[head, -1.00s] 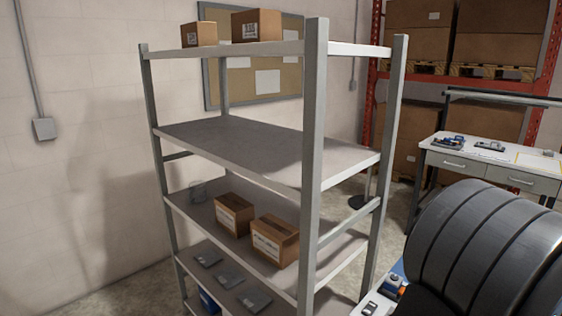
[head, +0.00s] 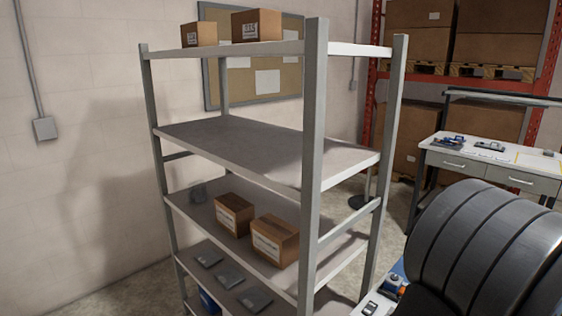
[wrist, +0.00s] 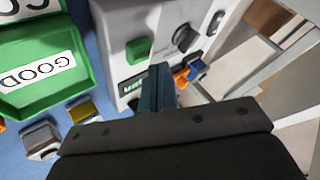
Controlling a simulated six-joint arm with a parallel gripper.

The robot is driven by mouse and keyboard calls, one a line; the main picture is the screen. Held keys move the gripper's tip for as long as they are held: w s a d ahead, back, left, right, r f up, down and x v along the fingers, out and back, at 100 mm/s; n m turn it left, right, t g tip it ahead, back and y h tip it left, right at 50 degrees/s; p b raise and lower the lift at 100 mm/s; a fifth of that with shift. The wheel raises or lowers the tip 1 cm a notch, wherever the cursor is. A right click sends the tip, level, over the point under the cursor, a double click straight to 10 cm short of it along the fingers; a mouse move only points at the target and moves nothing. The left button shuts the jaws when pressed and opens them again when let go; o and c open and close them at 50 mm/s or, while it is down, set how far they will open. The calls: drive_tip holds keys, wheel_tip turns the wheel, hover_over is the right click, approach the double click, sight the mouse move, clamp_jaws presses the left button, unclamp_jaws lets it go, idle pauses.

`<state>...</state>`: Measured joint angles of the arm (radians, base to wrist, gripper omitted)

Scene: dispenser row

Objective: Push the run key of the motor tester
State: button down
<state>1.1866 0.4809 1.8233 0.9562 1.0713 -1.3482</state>
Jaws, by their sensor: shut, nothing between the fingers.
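The motor tester appears to be the pale grey box (wrist: 172,14) at the top middle of the wrist view. Its face carries a raised green key (wrist: 138,50), a black knob (wrist: 185,38) and a small lit display (wrist: 131,87), partly covered by my gripper. Which key is marked run cannot be read. My gripper (wrist: 160,68) is shut and empty, its fingertips over the tester's face just to the right of and below the green key in the picture. Whether they touch the face cannot be told. The gripper and tester face are not visible in the head view.
A green tray (wrist: 72,98) labelled GOOD lies left on a blue surface (wrist: 88,50). Small grey (wrist: 40,138) and yellow (wrist: 84,111) parts lie near it. Blue and orange parts (wrist: 187,73) are right of the fingers. A metal shelf rack (head: 315,130) stands beyond.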

drive_tip(key=shift+f, duration=0.15)
drive_tip(key=shift+f, duration=0.25)
drive_tip(key=shift+f, duration=0.55)
idle(0.5)
drive_tip(key=shift+r, duration=1)
drive_tip(key=shift+r, duration=0.1)
wheel_tip(320, 180, up, 6)
drive_tip(key=shift+f, duration=0.1)
idle(0.3)
